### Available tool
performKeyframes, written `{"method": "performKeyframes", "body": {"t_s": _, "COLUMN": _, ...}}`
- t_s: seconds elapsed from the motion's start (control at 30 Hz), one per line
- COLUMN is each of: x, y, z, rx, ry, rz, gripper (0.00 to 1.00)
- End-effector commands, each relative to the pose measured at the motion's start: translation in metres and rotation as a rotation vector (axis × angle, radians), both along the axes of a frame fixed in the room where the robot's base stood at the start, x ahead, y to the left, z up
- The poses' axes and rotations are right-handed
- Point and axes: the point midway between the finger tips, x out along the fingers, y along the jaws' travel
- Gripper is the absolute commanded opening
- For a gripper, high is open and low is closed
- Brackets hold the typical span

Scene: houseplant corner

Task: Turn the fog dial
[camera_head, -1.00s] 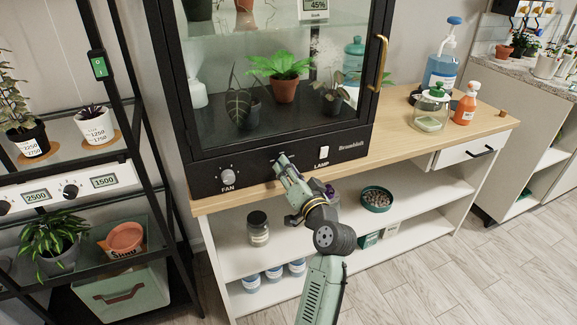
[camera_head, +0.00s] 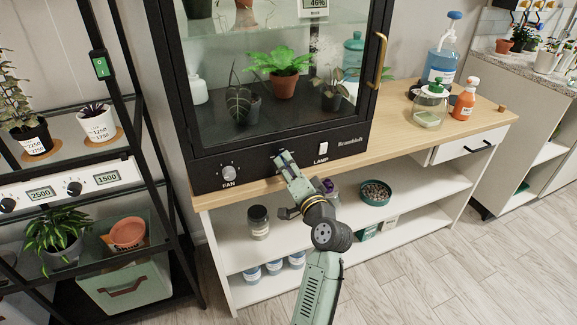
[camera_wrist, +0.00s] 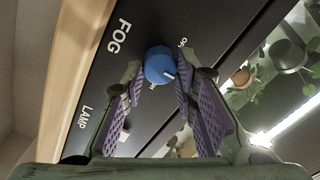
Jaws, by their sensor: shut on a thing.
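The fog dial is a round blue knob (camera_wrist: 159,65) with a white mark, next to the word FOG on the black panel in the wrist view. Its mark points to the lower right of that picture, and small lettering sits on two sides of it. My gripper (camera_wrist: 160,78) has its purple-padded fingers on either side of the knob and is shut on it. In the head view, my gripper (camera_head: 283,158) is at the cabinet's front panel between FAN and LAMP, and hides the fog dial.
The black glass-fronted cabinet (camera_head: 345,145) stands on a wooden worktop (camera_head: 400,140). The fan knob (camera_head: 229,173) is left of my gripper, and the white lamp switch (camera_head: 322,148) is right. Jars and a green bowl (camera_head: 375,191) are on the shelf below.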

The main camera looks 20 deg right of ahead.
Motion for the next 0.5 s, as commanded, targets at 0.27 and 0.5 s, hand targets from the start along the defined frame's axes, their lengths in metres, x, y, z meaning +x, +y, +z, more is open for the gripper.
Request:
{"method": "performKeyframes", "body": {"t_s": 0.27, "x": -0.0001, "y": 0.0, "z": -0.0007, "rx": 0.0, "ry": 0.001, "rz": 0.0, "gripper": 0.36}}
{"method": "performKeyframes", "body": {"t_s": 0.5, "x": -0.0001, "y": 0.0, "z": -0.0002, "rx": -0.001, "ry": 0.0, "rz": 0.0, "gripper": 0.47}}
